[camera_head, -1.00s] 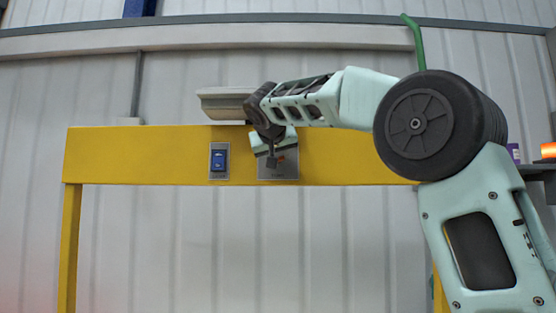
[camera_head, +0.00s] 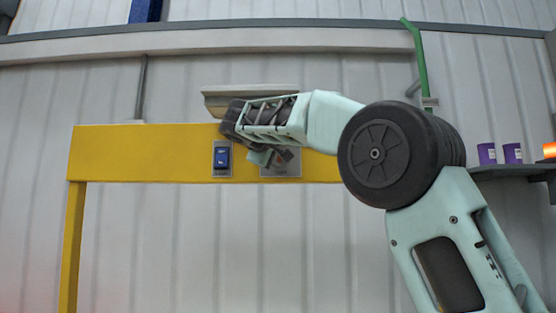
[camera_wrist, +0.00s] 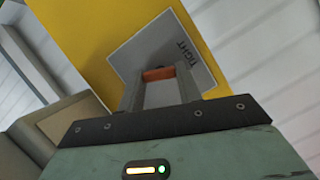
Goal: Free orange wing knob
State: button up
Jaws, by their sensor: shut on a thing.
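The orange wing knob (camera_wrist: 158,74) shows as a small orange bar between my fingertips in the wrist view. It sits in front of a grey plate (camera_wrist: 199,62) lettered "TIGHT", which appears turned in that view. My gripper (camera_wrist: 160,88) is shut on the knob, one finger on each side. In the head view my gripper (camera_head: 272,157) is tilted at the plate (camera_head: 288,172) on the yellow beam (camera_head: 130,152). My wrist and fingers hide most of the knob there.
A blue rocker switch (camera_head: 222,158) is on the beam just left of the plate.

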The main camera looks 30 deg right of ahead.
jog(key=shift+f+n+h+b, duration=0.15)
jog(key=shift+n+h+b, duration=0.3)
jog(key=shift+n, duration=0.45)
jog(key=o, duration=1)
jog(key=shift+a, duration=0.1)
jog(key=b+v, duration=0.4)
jog(key=v, duration=1.3)
jog(key=shift+s+b, duration=0.2)
jog(key=shift+b, duration=0.2)
jog(key=shift+a, duration=0.1)
